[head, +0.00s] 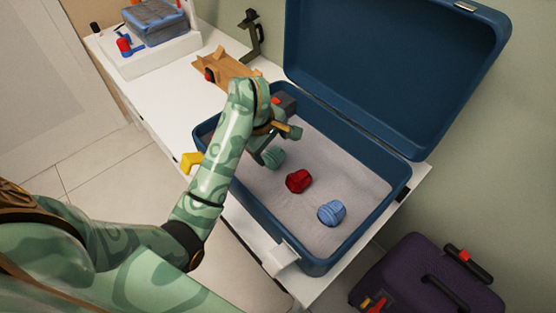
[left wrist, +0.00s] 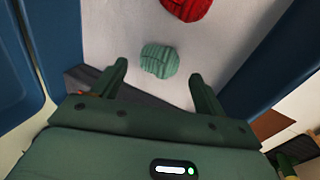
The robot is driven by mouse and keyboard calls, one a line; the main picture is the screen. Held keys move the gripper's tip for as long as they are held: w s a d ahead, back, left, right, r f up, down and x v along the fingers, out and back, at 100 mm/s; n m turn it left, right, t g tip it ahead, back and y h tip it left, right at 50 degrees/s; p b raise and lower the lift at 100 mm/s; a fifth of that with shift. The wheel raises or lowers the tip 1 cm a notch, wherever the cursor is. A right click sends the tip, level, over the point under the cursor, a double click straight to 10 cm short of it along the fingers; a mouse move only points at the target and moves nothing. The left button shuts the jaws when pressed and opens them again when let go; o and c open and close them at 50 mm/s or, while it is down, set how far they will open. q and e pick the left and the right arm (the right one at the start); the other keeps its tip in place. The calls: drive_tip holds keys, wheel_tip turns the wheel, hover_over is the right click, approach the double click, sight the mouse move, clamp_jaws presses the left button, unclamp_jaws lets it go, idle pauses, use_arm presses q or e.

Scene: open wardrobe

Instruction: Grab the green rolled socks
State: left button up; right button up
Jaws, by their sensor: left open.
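The green rolled socks (head: 273,157) lie on the grey lining inside the open blue suitcase, partly hidden by my left gripper in the head view. In the left wrist view the green rolled socks (left wrist: 160,61) show just beyond and between my fingertips, apart from them. My left gripper (head: 262,152) is over the suitcase, close to the green socks. In the left wrist view my left gripper (left wrist: 160,78) has its two fingers spread wide with nothing between them. My right gripper is not in view.
Red rolled socks (head: 299,181) and blue rolled socks (head: 332,213) lie in a row in the suitcase (head: 322,265). Its raised walls surround them, and its lid (head: 390,70) stands open behind. A wooden piece (head: 215,75) is on the white surface. A purple suitcase (head: 420,275) stands lower right.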

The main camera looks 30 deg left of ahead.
sight(275, 155)
use_arm(q)
drive_tip(key=b+x, duration=0.4)
drive_tip(key=x, duration=0.3)
drive_tip(key=shift+w+a+f, duration=0.1)
drive_tip(key=shift+f, duration=0.15)
drive_tip(key=shift+r, duration=0.15)
drive_tip(key=c, duration=0.7)
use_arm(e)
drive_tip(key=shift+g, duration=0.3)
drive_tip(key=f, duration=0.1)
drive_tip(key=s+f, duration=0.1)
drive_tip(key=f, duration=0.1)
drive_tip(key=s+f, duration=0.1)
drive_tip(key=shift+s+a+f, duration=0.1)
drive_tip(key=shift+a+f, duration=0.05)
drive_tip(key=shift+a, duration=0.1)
